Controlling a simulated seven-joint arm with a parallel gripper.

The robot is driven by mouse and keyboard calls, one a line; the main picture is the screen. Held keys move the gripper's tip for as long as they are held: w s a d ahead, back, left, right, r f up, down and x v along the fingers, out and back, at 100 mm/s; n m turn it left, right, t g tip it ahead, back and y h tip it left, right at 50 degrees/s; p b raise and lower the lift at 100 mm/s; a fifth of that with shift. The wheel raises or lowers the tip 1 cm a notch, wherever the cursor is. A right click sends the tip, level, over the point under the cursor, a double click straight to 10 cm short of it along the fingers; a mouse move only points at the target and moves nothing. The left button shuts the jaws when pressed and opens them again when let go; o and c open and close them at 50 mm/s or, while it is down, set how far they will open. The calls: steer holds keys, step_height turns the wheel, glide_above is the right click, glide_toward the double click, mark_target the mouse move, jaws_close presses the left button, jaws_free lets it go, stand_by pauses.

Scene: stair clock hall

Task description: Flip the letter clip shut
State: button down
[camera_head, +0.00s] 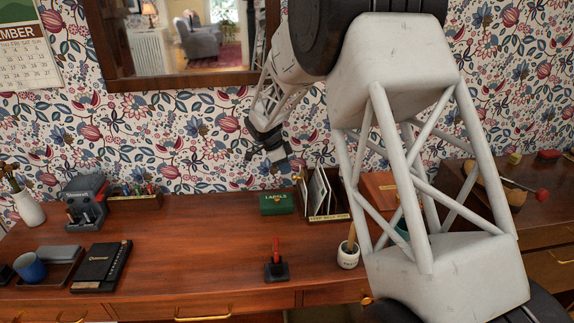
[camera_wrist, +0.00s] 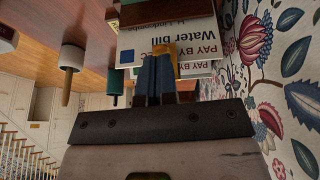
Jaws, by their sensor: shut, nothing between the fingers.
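A wooden letter rack (camera_head: 328,216) stands at the back of the desk, holding several upright envelopes (camera_head: 319,190). The envelopes show close up in the wrist view (camera_wrist: 205,35), with "Water bill" print. A yellow-brass piece (camera_wrist: 166,58) lies against them just beyond my fingertips; it may be the clip, and its position is partly hidden by the fingers. My gripper (camera_head: 279,158) is above and left of the rack, near the wall. In the wrist view my gripper (camera_wrist: 155,62) is shut and empty, its fingers together in front of the envelopes. Contact cannot be told.
A green labels box (camera_head: 277,204) stands left of the rack. A red-levered stand (camera_head: 276,262) is at the front, and a white pot (camera_head: 348,257) is nearby. A black notebook (camera_head: 101,266) and a blue mug (camera_head: 29,267) lie left. The desk (camera_head: 190,245) between is clear.

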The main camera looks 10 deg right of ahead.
steer(key=shift+d, duration=0.2)
steer(key=shift+d+r, duration=0.1)
steer(key=shift+d, duration=0.5)
steer(key=shift+a, duration=0.1)
stand_by(0.4)
steer(key=a+f, duration=0.1)
steer(key=a, duration=1.2)
steer(key=shift+w+a, duration=0.35)
steer(key=shift+w, duration=0.05)
